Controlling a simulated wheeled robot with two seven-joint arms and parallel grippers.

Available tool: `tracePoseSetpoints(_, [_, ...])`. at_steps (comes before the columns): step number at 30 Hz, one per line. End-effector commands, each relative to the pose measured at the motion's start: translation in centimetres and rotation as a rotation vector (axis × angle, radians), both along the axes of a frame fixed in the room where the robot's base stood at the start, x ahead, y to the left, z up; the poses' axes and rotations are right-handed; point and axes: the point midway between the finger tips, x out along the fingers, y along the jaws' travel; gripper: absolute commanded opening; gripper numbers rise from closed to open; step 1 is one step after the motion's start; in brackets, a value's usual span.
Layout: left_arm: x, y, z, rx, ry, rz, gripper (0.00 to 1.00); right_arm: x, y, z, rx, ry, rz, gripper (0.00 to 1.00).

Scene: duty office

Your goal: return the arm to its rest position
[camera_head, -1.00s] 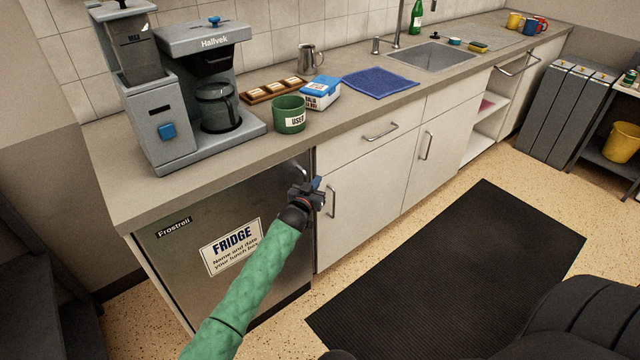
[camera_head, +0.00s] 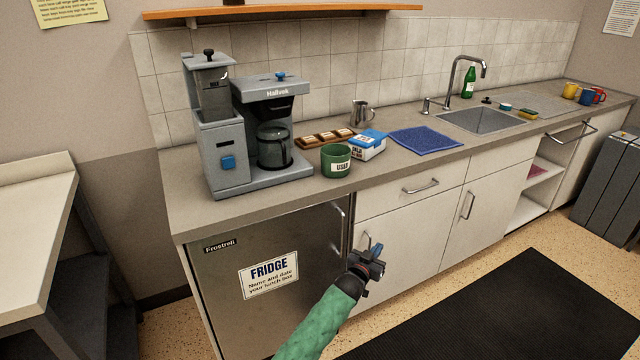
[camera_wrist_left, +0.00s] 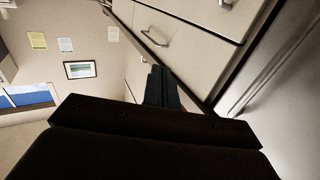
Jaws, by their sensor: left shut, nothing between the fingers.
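My left arm, in a green sleeve, comes up from the bottom of the head view. Its gripper (camera_head: 372,262) is shut and empty, in front of the white cupboard door just right of the fridge (camera_head: 268,275). In the left wrist view the dark closed fingers (camera_wrist_left: 161,88) point toward the cabinet fronts. My right gripper is not in view.
The counter (camera_head: 400,172) runs along the wall. It holds a coffee machine (camera_head: 225,150), a green cup (camera_head: 336,160), a blue cloth (camera_head: 425,140) and a sink (camera_head: 480,120). A white table (camera_head: 35,215) stands at left. A black mat (camera_head: 530,310) lies on the floor.

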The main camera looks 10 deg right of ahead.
Motion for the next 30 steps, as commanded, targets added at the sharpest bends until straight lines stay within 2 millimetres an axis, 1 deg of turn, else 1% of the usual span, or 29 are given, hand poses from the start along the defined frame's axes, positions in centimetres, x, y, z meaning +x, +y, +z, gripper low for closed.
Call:
tracePoseSetpoints(2, [0.0,0.0,-0.1,0.011,-0.008,0.001,0.00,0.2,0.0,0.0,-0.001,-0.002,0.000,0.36])
tracePoseSetpoints(4, [0.1,0.1,-0.7,0.045,0.003,0.010,0.00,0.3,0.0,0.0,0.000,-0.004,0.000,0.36])
tracePoseSetpoints(9, [0.5,1.0,-3.5,0.187,0.079,0.052,0.00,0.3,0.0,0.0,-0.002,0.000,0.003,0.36])
tracePoseSetpoints(10, [0.5,1.1,-3.8,0.215,0.094,0.059,0.00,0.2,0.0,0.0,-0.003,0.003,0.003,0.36])
tracePoseSetpoints(12, [0.4,1.3,-3.7,0.272,0.124,0.074,0.00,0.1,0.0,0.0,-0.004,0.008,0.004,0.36])
tracePoseSetpoints(14, [0.1,1.5,-3.1,0.315,0.146,0.083,0.00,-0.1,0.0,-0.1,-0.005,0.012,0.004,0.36])
tracePoseSetpoints(17, [-0.1,2.2,-0.9,0.374,0.183,0.105,0.00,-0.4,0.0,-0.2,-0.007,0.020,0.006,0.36])
tracePoseSetpoints(20, [-0.2,3.6,2.5,0.418,0.220,0.131,0.00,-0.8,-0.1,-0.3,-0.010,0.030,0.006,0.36])
tracePoseSetpoints(21, [-0.2,4.4,4.0,0.434,0.233,0.144,0.00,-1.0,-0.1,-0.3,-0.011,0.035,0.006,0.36])
tracePoseSetpoints(23, [-0.2,6.0,6.5,0.453,0.256,0.163,0.00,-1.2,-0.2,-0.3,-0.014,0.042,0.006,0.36])
tracePoseSetpoints(24, [-0.5,7.2,7.9,0.466,0.273,0.175,0.00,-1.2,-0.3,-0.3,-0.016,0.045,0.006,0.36])
tracePoseSetpoints(26, [-1.2,9.3,9.6,0.480,0.306,0.193,0.00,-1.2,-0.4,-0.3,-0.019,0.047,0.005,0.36])
tracePoseSetpoints(27, [-1.9,10.9,10.5,0.488,0.333,0.204,0.00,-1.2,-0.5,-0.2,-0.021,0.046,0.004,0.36])
tracePoseSetpoints(29, [-3.1,13.5,11.5,0.498,0.376,0.221,0.00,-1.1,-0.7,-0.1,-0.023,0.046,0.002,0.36])
tracePoseSetpoints(30, [-4.1,15.4,11.9,0.503,0.408,0.233,0.00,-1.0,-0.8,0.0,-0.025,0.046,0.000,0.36])
